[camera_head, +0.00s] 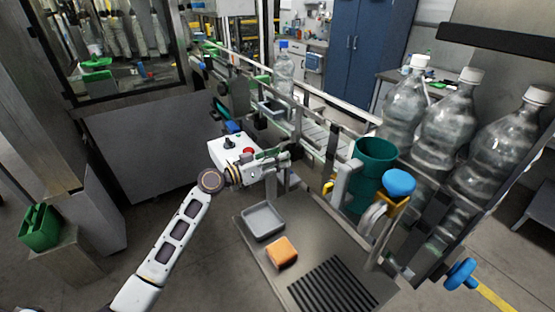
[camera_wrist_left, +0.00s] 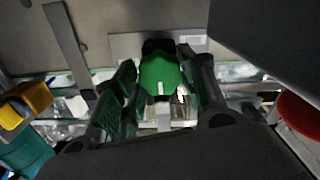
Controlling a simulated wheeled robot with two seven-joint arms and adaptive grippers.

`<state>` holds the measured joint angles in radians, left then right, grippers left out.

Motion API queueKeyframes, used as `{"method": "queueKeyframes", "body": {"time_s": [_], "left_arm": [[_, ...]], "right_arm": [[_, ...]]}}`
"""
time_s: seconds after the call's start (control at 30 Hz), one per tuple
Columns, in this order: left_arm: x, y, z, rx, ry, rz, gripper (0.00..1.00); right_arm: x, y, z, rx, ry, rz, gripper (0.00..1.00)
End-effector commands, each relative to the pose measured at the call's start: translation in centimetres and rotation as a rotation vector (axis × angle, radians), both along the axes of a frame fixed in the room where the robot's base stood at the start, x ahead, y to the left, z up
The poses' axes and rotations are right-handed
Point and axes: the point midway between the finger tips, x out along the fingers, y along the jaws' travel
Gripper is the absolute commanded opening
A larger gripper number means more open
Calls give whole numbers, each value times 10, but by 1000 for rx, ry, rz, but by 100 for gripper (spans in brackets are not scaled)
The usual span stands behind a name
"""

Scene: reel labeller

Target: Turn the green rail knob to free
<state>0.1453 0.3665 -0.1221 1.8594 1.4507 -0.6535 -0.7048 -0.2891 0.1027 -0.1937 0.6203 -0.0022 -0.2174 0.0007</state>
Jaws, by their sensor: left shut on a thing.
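The green rail knob (camera_wrist_left: 160,76) shows in the middle of the left wrist view, with a white mark on its near end. My left gripper (camera_wrist_left: 158,60) has one finger on each side of it and is shut on it. In the head view my left gripper (camera_head: 289,153) is at the conveyor's near side, and its fingers largely hide the knob there. My right gripper is in neither view.
A white control box (camera_head: 221,153) with a red button stands left of my gripper. Below are a grey tray (camera_head: 263,220) and an orange block (camera_head: 282,252) on a table. A teal bin (camera_head: 374,160), a blue knob (camera_head: 399,182) and large bottles (camera_head: 447,122) stand right.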

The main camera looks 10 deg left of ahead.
Motion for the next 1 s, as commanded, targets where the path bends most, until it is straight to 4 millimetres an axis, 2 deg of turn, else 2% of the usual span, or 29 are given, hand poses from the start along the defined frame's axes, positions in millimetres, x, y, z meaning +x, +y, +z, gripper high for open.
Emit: {"method": "queueKeyframes", "body": {"time_s": [0.27, 0.3, 0.47, 1.0], "left_arm": [[0, 0, 0, -6, 5, 0, 18], [0, 0, 0, -6, 5, 0, 43], [0, 0, 0, -6, 4, 0, 63], [-4, 4, 0, -5, 5, 0, 63]], "right_arm": [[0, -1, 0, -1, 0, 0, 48], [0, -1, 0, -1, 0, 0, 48], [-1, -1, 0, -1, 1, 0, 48], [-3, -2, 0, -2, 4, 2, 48]]}}
